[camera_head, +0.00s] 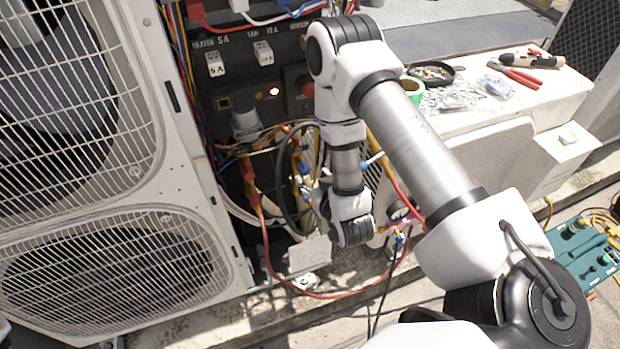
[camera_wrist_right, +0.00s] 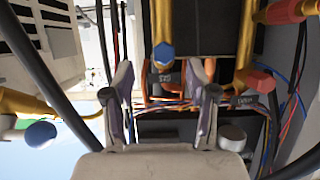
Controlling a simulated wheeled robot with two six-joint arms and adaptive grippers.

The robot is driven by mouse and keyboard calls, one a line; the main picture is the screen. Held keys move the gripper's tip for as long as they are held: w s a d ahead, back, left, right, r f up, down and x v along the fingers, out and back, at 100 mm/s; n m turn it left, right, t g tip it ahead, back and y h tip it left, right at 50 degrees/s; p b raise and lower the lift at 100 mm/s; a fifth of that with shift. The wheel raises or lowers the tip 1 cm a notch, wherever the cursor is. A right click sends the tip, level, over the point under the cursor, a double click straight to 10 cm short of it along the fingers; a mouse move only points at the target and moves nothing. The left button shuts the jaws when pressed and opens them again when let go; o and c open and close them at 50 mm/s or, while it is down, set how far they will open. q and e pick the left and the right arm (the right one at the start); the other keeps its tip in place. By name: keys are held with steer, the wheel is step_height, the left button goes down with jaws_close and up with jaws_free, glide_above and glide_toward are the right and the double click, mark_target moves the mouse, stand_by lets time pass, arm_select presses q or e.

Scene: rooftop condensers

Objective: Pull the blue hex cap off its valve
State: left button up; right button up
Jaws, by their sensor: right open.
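In the right wrist view a blue hex cap (camera_wrist_right: 163,54) sits on the end of a brass valve pipe (camera_wrist_right: 161,20). It lies ahead of my right gripper (camera_wrist_right: 163,84), roughly midway between its fingers in the picture. The fingers are spread, with nothing between them, and no contact with the cap shows. In the head view my right gripper (camera_head: 311,191) is beside the brass pipes and wires, partly hidden behind my wrist. My left gripper is not in view.
Another blue cap (camera_wrist_right: 40,134) is on a pipe at left, and a red hex cap (camera_wrist_right: 262,80) at right. Wires and a black hose (camera_wrist_right: 40,70) crowd the gripper. The condenser (camera_head: 150,110) stands left. A white ledge (camera_head: 520,110) with pliers (camera_head: 515,76) is behind my arm.

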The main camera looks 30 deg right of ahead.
mark_target(306, 172)
steer(key=x, duration=0.3)
steer(key=shift+w+a+f, duration=0.1)
steer(key=shift+w+f, duration=0.1)
steer(key=shift+w, duration=0.2)
jaws_close()
